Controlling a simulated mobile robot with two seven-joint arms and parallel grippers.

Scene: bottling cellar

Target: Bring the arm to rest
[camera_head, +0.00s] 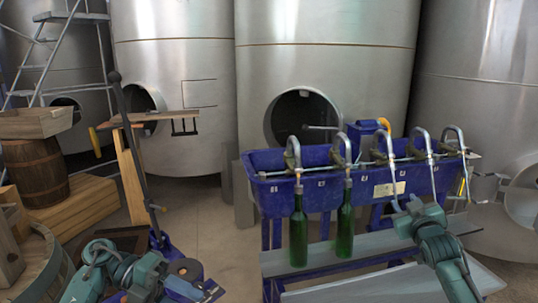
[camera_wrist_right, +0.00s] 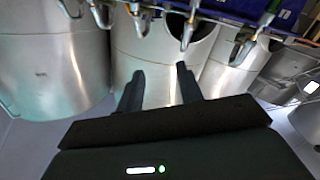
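My right arm comes in from the lower right in the camera_head view. Its gripper (camera_head: 408,203) is in front of the right part of a blue bottle filler (camera_head: 325,190). In the right wrist view the two dark fingers (camera_wrist_right: 160,84) stand apart with nothing between them; the filler's spouts show beyond them. My left arm is at the lower left in the camera_head view; I cannot make out its fingers clearly. Two green bottles, one at the left (camera_head: 298,238) and one beside it (camera_head: 345,228), stand upright under the filler's left spouts, apart from my right gripper.
A grey shelf (camera_head: 385,245) runs below the filler. A blue-based lever corker (camera_head: 135,150), a wooden barrel (camera_head: 37,172) and a wooden crate (camera_head: 35,122) stand at the left. Large steel tanks (camera_head: 325,60) close off the back. Bare floor (camera_head: 210,225) shows between corker and filler.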

